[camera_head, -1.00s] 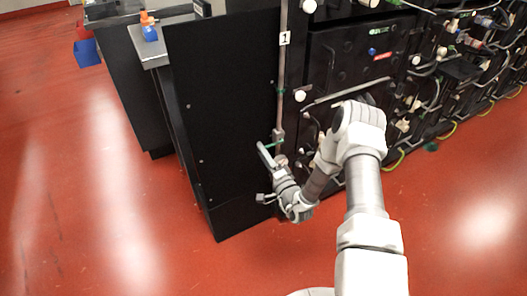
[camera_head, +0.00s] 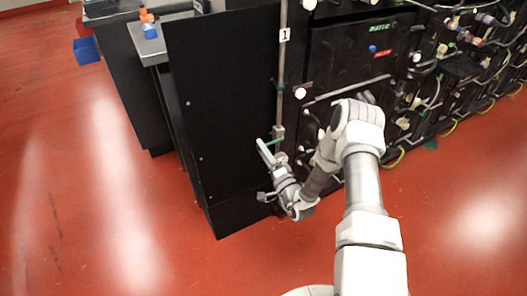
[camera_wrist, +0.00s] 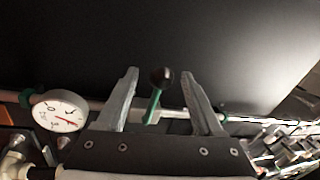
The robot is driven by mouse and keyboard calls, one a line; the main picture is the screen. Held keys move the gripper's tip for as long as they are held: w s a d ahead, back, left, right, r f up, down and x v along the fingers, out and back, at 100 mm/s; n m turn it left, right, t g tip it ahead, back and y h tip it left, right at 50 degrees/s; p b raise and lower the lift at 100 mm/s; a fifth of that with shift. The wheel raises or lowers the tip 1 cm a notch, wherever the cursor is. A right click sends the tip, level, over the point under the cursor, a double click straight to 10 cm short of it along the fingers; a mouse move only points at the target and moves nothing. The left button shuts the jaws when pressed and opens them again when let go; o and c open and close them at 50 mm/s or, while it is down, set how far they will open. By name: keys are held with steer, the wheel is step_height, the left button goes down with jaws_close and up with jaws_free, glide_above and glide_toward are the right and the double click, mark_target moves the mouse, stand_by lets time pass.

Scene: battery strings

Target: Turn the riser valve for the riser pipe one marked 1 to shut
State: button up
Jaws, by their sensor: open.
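The riser pipe one (camera_head: 281,90) is a thin grey vertical pipe with a white tag marked 1 (camera_head: 285,35), at the edge of a black panel. Low on it is the riser valve (camera_head: 278,132), with a bit of green lever showing. My gripper (camera_head: 268,155) is at this valve, partly hidden by its own wrist. In the wrist view the valve lever (camera_wrist: 153,105) is green with a black ball knob (camera_wrist: 162,77). My open gripper (camera_wrist: 158,88) has one finger on each side of the lever, with gaps showing on both sides.
A round white gauge (camera_wrist: 60,111) sits beside the pipe, left of the fingers. The black panel (camera_head: 225,110) stands left of the pipe. Battery racks (camera_head: 360,60) with cables are at the right. Red floor (camera_head: 100,220) is clear in front.

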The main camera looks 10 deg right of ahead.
steer(key=shift+s, duration=0.1)
steer(key=p+v, duration=0.4)
steer(key=v, duration=1.3)
steer(key=shift+s, duration=0.1)
